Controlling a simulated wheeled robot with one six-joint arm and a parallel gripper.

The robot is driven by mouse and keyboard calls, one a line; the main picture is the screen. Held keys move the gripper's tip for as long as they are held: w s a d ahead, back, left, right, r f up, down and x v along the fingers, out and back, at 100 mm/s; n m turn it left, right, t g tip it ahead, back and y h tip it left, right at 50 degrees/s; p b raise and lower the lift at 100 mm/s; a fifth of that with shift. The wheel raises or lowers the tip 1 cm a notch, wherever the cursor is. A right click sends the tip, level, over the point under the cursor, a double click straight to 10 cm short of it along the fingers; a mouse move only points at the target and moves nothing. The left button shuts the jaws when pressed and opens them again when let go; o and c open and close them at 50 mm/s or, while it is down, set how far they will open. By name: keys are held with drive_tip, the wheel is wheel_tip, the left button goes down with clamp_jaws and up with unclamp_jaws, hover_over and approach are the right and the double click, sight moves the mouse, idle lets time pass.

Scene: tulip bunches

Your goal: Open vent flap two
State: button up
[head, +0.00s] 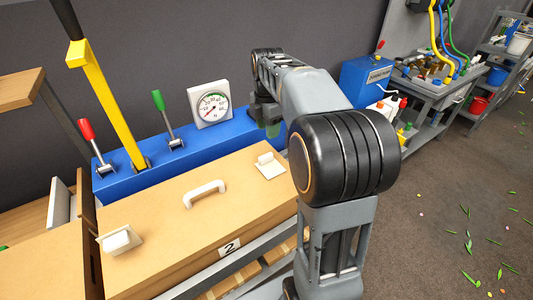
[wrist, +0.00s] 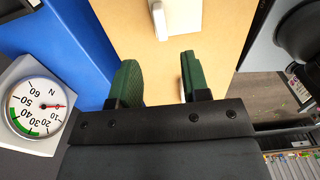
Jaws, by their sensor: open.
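A tan wooden panel (head: 165,222) with a "2" label (head: 229,247) on its front lies flat and looks shut. A white arched handle (head: 205,193) sits near its middle. White catches sit at its left (head: 118,240) and right (head: 268,165) ends. My gripper (head: 270,122) is above the blue housing by the panel's far right corner, partly hidden by my arm. In the wrist view my gripper (wrist: 157,75) is open, its green fingers apart with nothing between them. A white piece (wrist: 180,14), likely the right catch, lies ahead of the fingertips on the wooden surface.
The blue housing (head: 215,143) behind the panel carries a round gauge (head: 211,105), a red lever (head: 91,139), a green lever (head: 164,112) and a tall yellow lever (head: 103,92). A grey bench (head: 438,88) stands at the right. Open floor (head: 440,205) lies right of my arm.

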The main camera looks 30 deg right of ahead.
sight(267, 155)
drive_tip(key=f, duration=1.1)
drive_tip(key=shift+a, duration=0.2)
clamp_jaws()
